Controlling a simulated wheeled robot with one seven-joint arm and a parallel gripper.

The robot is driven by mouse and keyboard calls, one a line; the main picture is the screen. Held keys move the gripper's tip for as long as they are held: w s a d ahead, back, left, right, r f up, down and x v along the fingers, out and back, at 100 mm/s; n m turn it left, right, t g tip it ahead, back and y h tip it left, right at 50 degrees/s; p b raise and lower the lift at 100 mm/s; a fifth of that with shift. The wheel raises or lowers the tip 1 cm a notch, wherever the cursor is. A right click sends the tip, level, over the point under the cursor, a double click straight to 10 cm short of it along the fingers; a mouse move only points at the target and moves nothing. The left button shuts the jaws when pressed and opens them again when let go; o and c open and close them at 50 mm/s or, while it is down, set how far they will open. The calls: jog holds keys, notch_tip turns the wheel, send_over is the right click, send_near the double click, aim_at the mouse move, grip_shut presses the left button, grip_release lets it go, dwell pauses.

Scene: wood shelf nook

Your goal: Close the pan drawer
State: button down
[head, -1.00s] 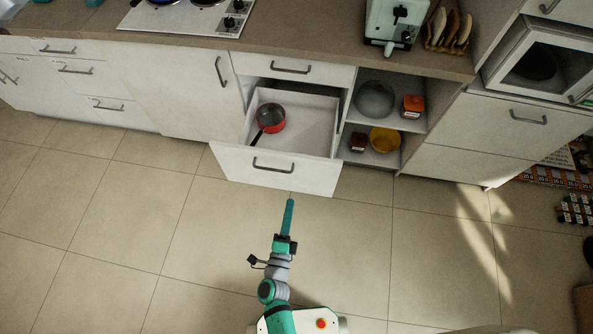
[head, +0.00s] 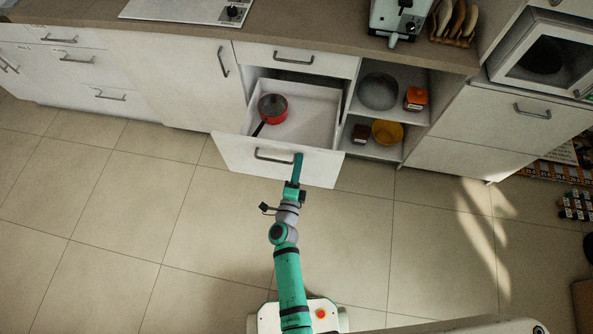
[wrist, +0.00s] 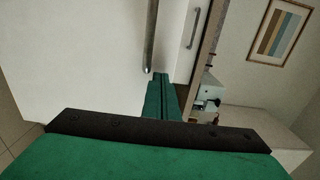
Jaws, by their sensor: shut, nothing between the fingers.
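The pan drawer (head: 322,167) stands pulled out from the cabinet below a shut drawer. A red pan (head: 273,108) with a dark handle lies inside it on the left. The drawer's bar handle (head: 272,157) is on its front face. My gripper (head: 298,157) is shut and empty, with its tip over the drawer front by the right end of the handle. In the wrist view my green fingers (wrist: 160,95) are together beside the grey handle (wrist: 151,40). I cannot tell whether the tip touches the drawer front.
Open shelves (head: 410,120) right of the drawer hold a grey bowl (head: 378,92), a yellow bowl (head: 387,132) and jars. A shut cupboard door (head: 178,85) is on the left.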

jog(key=shift+w, duration=0.25)
